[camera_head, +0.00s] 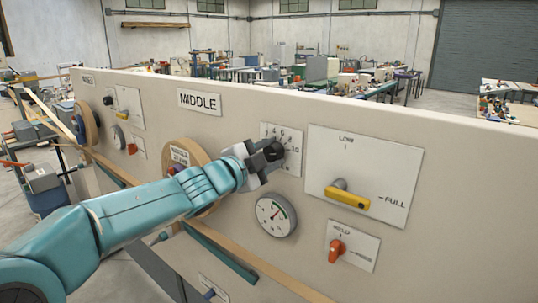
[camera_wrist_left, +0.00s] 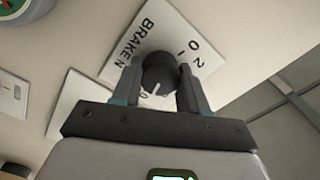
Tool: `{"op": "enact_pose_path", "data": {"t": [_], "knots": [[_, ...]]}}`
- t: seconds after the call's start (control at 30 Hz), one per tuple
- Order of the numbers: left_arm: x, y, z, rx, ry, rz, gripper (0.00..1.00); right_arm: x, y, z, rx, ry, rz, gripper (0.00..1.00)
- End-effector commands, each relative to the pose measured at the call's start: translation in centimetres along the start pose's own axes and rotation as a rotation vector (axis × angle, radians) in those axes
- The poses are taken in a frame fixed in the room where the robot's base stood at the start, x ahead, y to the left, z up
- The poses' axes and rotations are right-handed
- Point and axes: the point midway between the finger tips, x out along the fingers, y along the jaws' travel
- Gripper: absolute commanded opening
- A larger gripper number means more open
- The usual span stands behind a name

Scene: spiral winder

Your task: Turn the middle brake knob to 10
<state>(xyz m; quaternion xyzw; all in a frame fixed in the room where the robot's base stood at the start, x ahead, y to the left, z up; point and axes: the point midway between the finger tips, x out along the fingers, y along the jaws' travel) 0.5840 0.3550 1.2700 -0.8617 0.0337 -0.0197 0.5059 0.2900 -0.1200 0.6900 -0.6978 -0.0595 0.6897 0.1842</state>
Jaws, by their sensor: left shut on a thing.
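The black brake knob (camera_wrist_left: 160,71) sits on a white square plate (camera_wrist_left: 116,60) marked BRAKE N in the left wrist view. The same plate (camera_head: 292,165) shows in the head view, right of the MIDDLE sign (camera_head: 199,101), with numbers along its upper part. My left gripper (camera_wrist_left: 160,88) is shut on the knob, one finger on each side. In the head view the left gripper (camera_head: 265,157) covers most of the knob. A white pointer line shows on the knob, but the number beside it is partly hidden and I cannot read it. My right gripper is not in view.
A round gauge (camera_head: 276,215) is below the knob. A yellow lever (camera_head: 347,198) on a LOW/FULL plate and a red knob (camera_head: 337,250) are to the right. A brown roll (camera_head: 180,158) stands out left of the knob, beside my arm.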

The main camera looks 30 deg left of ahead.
Motion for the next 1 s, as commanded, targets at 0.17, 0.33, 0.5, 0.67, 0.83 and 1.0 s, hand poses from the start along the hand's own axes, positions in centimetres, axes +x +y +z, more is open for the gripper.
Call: {"op": "enact_pose_path", "data": {"t": [0.17, 0.33, 0.5, 0.67, 0.83, 1.0], "knots": [[0.0, 0.1, 0.0, 0.002, 0.000, 0.001, 0.69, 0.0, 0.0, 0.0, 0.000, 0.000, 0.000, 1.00], [0.0, 0.0, 0.0, 0.001, 0.000, 0.001, 0.69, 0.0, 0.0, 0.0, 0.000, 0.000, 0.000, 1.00], [-1.1, -0.1, 0.0, 0.003, 0.000, -0.002, 0.69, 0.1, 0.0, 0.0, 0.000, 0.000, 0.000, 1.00], [-4.6, -0.2, 0.0, 0.004, -0.002, -0.004, 0.69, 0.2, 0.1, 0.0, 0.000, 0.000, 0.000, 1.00], [-9.3, -0.2, 0.0, 0.003, -0.004, -0.004, 0.69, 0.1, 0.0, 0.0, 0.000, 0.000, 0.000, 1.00], [-13.2, -0.2, 0.1, 0.004, -0.004, -0.003, 0.69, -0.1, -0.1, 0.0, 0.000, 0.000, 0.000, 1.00]]}}
